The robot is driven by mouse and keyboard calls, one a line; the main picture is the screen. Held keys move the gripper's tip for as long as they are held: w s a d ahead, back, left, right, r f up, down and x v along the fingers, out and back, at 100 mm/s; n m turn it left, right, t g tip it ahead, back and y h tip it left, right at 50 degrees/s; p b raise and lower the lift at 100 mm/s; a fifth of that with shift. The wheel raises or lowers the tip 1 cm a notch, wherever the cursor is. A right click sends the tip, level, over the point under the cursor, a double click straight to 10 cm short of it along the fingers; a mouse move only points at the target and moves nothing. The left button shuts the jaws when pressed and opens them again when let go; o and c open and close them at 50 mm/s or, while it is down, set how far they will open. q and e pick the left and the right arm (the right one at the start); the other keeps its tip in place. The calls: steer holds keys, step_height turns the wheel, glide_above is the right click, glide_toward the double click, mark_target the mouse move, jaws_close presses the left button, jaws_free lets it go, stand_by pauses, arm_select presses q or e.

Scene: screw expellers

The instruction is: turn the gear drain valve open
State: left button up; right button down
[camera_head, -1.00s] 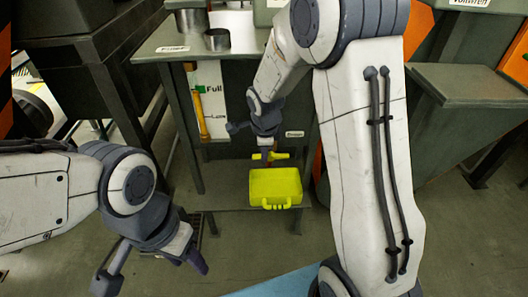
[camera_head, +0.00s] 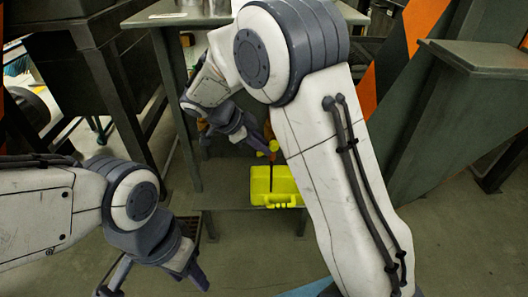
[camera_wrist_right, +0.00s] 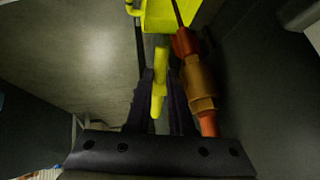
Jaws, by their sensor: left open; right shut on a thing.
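The drain valve has a brass body (camera_wrist_right: 200,82) with red pipe ends, seen in the right wrist view. Its yellow handle (camera_wrist_right: 160,80) lies roughly parallel to the body. My right gripper (camera_wrist_right: 161,76) is shut on this handle, one finger on each side. In the head view the right gripper (camera_head: 258,142) is at the handle (camera_head: 273,147), above a yellow tray (camera_head: 287,181). A thin dark stream (camera_head: 271,180) runs down from the valve into the tray. My left gripper (camera_head: 153,283) is open and empty at the lower left, far from the valve.
The tray stands on a low grey shelf (camera_head: 228,190) between the machine's legs. My right arm hides much of the machine. A dark machine frame (camera_head: 85,90) stands at the left. Floor is clear in front of the shelf.

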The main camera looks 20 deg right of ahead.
mark_target(262, 154)
steer(key=h+b, duration=0.1)
steer(key=f+h, duration=0.1)
steer(key=shift+a+f+g+h+b, duration=0.15)
steer(key=shift+g+h+b, duration=0.15)
steer(key=shift+b, duration=0.05)
steer(key=h+b, duration=0.1)
steer(key=f+n+h+b, duration=0.1)
steer(key=h, duration=0.1)
steer(key=shift+g, duration=0.3)
steer(key=h, duration=0.1)
steer(key=h+b, duration=0.1)
steer(key=h, duration=0.1)
steer(key=shift+d+f+n, duration=0.25)
steer(key=shift+f+n, duration=0.05)
steer(key=shift+d+h+b, duration=0.15)
steer(key=shift+h+b, duration=0.35)
steer(key=shift+h, duration=0.3)
steer(key=c, duration=0.8)
jaws_free()
